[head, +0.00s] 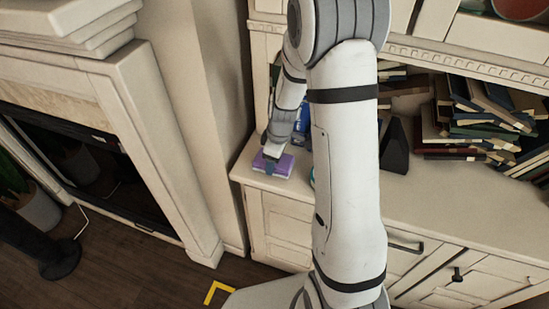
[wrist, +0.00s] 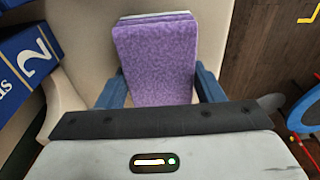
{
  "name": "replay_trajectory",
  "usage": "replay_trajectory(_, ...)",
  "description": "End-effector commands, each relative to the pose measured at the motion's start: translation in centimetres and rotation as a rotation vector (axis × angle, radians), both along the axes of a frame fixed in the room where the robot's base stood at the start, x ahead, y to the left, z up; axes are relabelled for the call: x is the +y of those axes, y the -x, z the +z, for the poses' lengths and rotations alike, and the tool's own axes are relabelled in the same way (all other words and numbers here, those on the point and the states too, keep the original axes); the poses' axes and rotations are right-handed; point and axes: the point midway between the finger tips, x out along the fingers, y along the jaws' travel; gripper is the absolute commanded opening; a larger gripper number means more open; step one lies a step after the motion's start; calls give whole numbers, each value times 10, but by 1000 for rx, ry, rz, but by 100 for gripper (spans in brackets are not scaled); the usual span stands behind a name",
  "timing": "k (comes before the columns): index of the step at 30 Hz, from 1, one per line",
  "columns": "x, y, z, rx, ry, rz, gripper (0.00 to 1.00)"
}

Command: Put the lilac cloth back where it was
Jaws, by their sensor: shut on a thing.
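The lilac cloth (wrist: 153,62) is a flat folded purple pad in the wrist view, between the two blue fingers of my gripper (wrist: 160,88). My gripper is shut on it. In the head view the cloth (head: 284,164) shows at the left end of the cream cabinet top, under my gripper (head: 271,163). Whether it touches the surface or is held just above it I cannot tell. A pale layer shows along its far edge in the wrist view.
A blue box with a white "2" (wrist: 30,58) stands close on the left in the wrist view. The cabinet top (head: 440,195) also bears a black wedge-shaped object (head: 396,148). Several books (head: 480,115) are piled at the right. The cabinet's left edge is near the cloth.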

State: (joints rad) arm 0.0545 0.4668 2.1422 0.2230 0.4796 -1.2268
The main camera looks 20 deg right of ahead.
Motion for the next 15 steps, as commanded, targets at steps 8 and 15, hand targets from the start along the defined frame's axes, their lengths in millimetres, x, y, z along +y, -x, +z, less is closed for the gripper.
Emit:
replay_trajectory(8,1,0,0,0,0,1,72)
replay_trajectory(15,1,0,0,0,0,1,83)
